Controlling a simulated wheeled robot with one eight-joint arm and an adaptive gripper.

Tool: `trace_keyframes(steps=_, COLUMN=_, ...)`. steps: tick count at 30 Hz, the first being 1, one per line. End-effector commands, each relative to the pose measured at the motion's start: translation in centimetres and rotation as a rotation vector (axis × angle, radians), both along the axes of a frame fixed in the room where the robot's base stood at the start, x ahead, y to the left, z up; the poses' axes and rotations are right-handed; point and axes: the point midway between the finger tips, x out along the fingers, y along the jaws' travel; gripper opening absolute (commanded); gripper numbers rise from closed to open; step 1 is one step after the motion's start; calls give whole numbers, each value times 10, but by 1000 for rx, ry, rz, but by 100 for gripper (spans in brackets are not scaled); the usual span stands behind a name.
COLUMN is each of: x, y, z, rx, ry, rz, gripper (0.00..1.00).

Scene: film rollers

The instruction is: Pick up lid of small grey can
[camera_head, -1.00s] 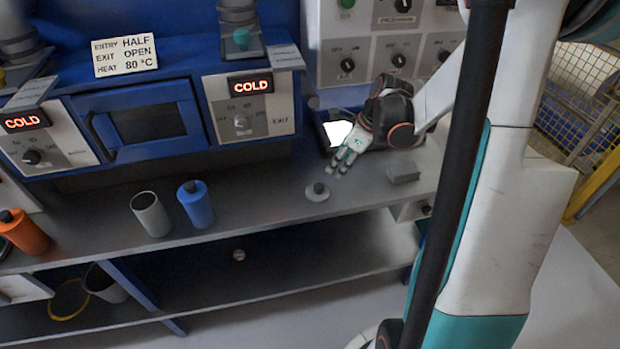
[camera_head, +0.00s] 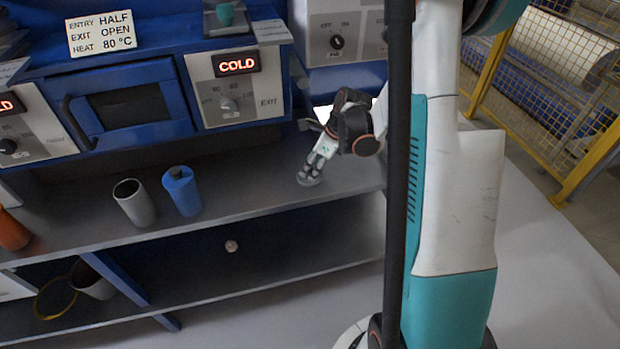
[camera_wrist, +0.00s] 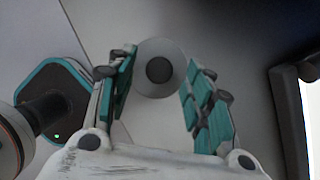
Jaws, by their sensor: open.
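The lid (camera_wrist: 158,70), a light grey disc with a dark round knob, lies on the grey shelf between the fingertips of my gripper (camera_wrist: 157,82) in the wrist view. My gripper is open, with a finger on each side of the lid. In the head view my gripper (camera_head: 310,172) points down at the shelf, and the lid (camera_head: 308,180) is partly hidden by the fingers. I cannot tell whether the fingers touch it. The small grey can (camera_head: 134,203) stands open on the shelf to the left.
A blue can (camera_head: 182,191) stands beside the grey can, and an orange can (camera_head: 12,231) is at the far left. The oven (camera_head: 130,107) is behind the shelf (camera_head: 245,197). A bright screen (camera_wrist: 311,115) stands at the right in the wrist view.

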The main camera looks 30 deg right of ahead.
Motion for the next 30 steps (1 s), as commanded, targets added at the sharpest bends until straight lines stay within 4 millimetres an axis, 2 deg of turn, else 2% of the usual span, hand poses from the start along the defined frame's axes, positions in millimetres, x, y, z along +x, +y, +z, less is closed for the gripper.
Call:
trace_keyframes(steps=1, x=2, y=2, z=-9, rx=0, ry=0, rz=1, gripper=47)
trace_keyframes(steps=3, x=3, y=3, z=-14, rx=0, ry=0, rz=1, gripper=47)
trace_keyframes(steps=10, x=4, y=3, z=-13, rx=0, ry=-2, rz=1, gripper=47)
trace_keyframes(steps=16, x=4, y=3, z=-13, rx=0, ry=-2, rz=1, gripper=2)
trace_keyframes(steps=17, x=4, y=3, z=-13, rx=0, ry=-2, rz=1, gripper=0)
trace_keyframes(steps=26, x=4, y=3, z=-11, rx=0, ry=-1, rz=0, gripper=0)
trace_keyframes(steps=30, x=4, y=3, z=4, rx=0, ry=-1, rz=0, gripper=0)
